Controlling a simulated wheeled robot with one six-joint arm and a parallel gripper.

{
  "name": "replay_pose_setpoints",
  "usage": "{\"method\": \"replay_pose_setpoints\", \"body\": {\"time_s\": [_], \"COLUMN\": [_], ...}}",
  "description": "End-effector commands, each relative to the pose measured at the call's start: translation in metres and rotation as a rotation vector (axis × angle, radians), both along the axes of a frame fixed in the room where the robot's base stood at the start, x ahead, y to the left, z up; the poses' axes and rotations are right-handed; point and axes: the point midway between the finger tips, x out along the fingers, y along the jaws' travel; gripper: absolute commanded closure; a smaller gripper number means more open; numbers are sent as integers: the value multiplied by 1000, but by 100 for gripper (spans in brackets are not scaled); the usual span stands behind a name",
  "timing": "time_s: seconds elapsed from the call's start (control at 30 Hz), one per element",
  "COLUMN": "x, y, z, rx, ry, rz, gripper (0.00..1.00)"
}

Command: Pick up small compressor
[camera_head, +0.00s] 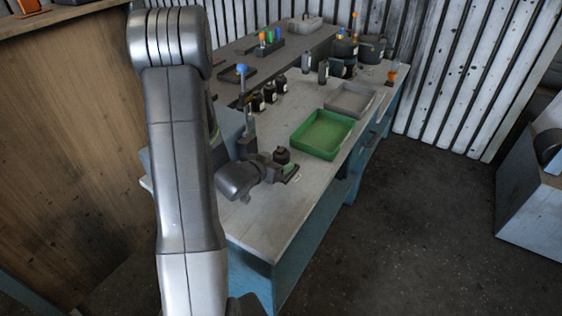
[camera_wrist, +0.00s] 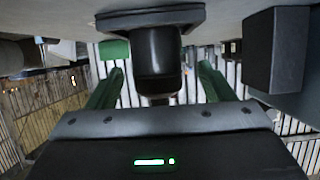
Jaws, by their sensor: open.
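The small compressor (camera_head: 282,156) is a dark, short cylinder on a flat base plate, upright on the grey workbench (camera_head: 275,225). The wrist view, which is upside down, shows its black body (camera_wrist: 157,50) and wide dark base against the bench top. My gripper (camera_head: 274,165) is low over the bench, right at the compressor. In the wrist view my gripper (camera_wrist: 161,70) is open, with one green finger on each side of the body and a gap on both sides. Whether the fingers reach fully around it I cannot tell.
A green tray (camera_head: 345,120) lies on the bench behind and right of the compressor, with a grey tray (camera_head: 369,92) beyond it. Several black bottles (camera_head: 270,93) stand farther back. In the wrist view a dark box (camera_wrist: 276,50) stands to the right. The front bench corner is clear.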

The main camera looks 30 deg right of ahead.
Motion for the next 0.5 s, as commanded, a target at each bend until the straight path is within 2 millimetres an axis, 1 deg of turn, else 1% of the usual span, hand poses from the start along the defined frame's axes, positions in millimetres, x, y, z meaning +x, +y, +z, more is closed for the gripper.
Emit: {"method": "replay_pose_setpoints", "body": {"time_s": [0.1, 0.23, 0.4, 0.5], "x": [4, 11, 16, 16], "y": [-15, -30, -40, -41], "z": [-2, -9, -14, -15], "rx": [1, 1, 0, 0], "ry": [3, 2, 0, 0], "rz": [-2, -2, -2, -1], "gripper": [25, 25, 25, 25]}}
